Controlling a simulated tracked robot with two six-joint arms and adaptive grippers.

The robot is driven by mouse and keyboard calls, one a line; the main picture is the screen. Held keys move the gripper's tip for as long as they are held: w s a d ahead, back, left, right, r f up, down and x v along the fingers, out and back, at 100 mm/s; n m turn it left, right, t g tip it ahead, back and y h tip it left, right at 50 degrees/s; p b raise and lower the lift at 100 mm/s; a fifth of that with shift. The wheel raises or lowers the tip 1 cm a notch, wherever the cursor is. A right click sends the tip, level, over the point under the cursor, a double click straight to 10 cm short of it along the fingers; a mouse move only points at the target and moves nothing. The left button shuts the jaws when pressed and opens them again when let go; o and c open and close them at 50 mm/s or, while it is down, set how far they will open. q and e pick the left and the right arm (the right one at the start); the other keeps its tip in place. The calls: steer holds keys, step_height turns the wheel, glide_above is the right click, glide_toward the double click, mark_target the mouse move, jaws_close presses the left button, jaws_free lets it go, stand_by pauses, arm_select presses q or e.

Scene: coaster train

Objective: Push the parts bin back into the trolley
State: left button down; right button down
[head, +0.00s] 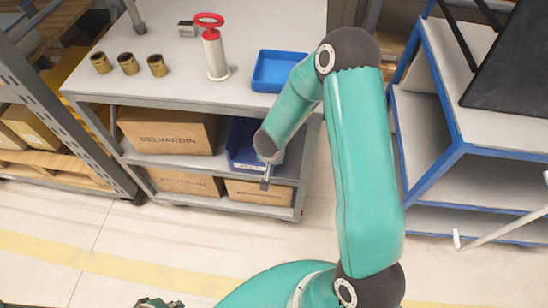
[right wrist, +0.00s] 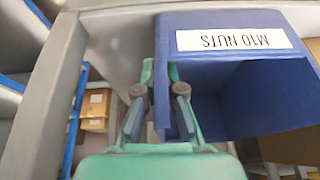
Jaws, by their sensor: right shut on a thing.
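The blue parts bin (head: 238,145) stands on the middle shelf of the grey trolley (head: 190,93), right of a cardboard box. Its front, with a white label, is near the shelf's front edge. In the right wrist view the bin (right wrist: 285,95) appears upside down, labelled "M10 NUTS". My right gripper (head: 265,181) is at the bin's right front corner. In the right wrist view the right gripper (right wrist: 160,115) has its fingers on either side of the bin's side wall, shut on it. My arm hides part of the bin in the head view.
Cardboard boxes (head: 170,130) fill the shelf left of the bin and the shelf below. On the trolley top are a blue tray (head: 278,70), a red-handled pump (head: 214,52) and brass cylinders (head: 128,64). A blue-framed bench (head: 455,130) stands right. Floor in front is clear.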

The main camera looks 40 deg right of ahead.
steer(key=shift+w+d+r+p, duration=0.15)
steer(key=shift+w+d+p, duration=0.6)
steer(key=shift+p, duration=0.2)
steer(key=shift+w+d+p, duration=0.25)
steer(key=shift+d+p, duration=0.05)
steer(key=shift+d, duration=0.2)
steer(key=shift+w, duration=0.1)
steer(key=shift+d, duration=0.1)
